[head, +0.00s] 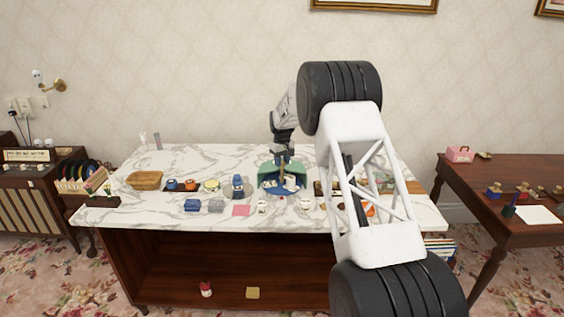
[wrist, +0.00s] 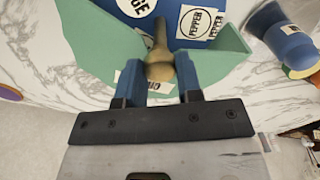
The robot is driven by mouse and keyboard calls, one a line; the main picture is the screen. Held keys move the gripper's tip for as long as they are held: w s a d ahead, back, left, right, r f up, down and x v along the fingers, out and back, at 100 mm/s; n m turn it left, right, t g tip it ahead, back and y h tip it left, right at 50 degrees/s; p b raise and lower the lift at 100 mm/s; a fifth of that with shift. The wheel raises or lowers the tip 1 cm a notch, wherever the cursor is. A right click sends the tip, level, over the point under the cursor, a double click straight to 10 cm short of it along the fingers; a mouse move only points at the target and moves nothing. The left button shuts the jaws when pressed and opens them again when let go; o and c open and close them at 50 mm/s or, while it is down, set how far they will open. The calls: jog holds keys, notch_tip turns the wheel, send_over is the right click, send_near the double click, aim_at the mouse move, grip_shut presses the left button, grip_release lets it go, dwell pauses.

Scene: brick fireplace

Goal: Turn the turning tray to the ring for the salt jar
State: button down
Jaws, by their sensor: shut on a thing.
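The turning tray (head: 270,187) is a blue disc on the marble counter, with a green wall (head: 268,169) around its back. A tan peg-like knob (wrist: 160,66) stands by the tray, between the blue fingertips of my gripper (wrist: 160,82). My gripper is shut on this knob. In the head view my gripper (head: 283,157) is over the tray. No salt label is readable, and I cannot tell which jar holds salt.
Small white jars (head: 262,206) stand in front of the tray. In the head view my arm hides part of the counter's right side.

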jog(key=shift+n, duration=7.5)
jog(key=shift+r+n, duration=0.1)
jog(key=shift+n, duration=7.2)
